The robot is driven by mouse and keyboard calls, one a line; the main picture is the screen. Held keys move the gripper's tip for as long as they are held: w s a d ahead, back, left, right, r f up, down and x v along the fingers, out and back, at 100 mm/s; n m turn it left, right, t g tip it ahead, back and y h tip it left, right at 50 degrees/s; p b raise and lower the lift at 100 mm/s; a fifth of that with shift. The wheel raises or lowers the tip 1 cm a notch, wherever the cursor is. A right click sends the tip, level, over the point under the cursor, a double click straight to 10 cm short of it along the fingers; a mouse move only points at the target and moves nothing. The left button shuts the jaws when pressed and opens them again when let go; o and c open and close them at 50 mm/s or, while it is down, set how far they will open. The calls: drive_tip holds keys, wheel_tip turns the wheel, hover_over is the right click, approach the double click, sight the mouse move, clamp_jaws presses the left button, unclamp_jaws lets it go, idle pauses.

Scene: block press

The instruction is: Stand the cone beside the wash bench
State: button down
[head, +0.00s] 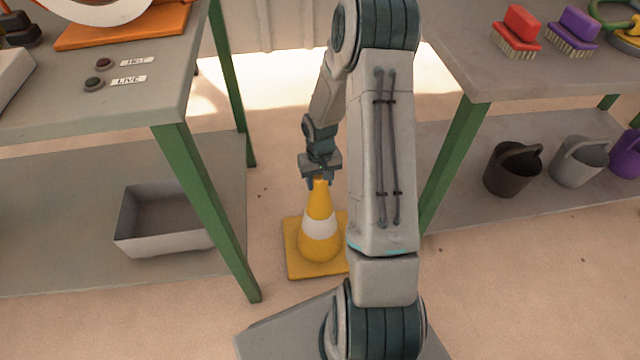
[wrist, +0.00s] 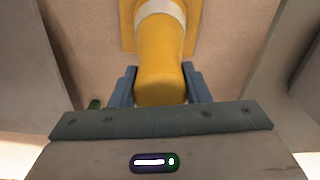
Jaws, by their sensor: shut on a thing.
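The cone (head: 320,203) is yellow with a white band and a square yellow base. In the head view it is upright on or just above the floor, in the gap between two benches; I cannot tell whether its base touches. My gripper (head: 319,181) is shut on the cone's top from above. In the wrist view the cone (wrist: 161,62) sits between the two fingers of my gripper (wrist: 160,88). The bench on the right (head: 455,75) holds brushes and has buckets on its lower shelf; it looks like the wash bench. My arm hides part of the cone's base.
The left bench (head: 150,95) has green legs, two buttons and a grey bin (head: 165,215) on its lower shelf. A dark bucket (head: 512,168) and a grey bucket (head: 576,162) stand under the right bench. Bare floor (head: 500,290) lies in front of the right bench.

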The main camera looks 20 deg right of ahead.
drive_tip(key=shift+f, duration=0.25)
drive_tip(key=shift+f, duration=0.15)
drive_tip(key=c, duration=0.8)
unclamp_jaws()
wheel_tip(320, 180, up, 12)
drive_tip(key=p, duration=0.4)
drive_tip(key=shift+r+p, duration=0.2)
drive_tip(key=shift+p, duration=0.1)
drive_tip(key=s+a+r, duration=0.5)
drive_tip(key=s+r, duration=0.4)
drive_tip(key=s+a+r+n+t, duration=0.1)
drive_tip(key=s+a+r, duration=0.5)
drive_tip(key=s+r, duration=0.2)
drive_tip(key=shift+s+a+r+n, duration=0.2)
drive_tip(key=shift+s+r+n, duration=0.15)
drive_tip(key=shift+s, duration=0.9)
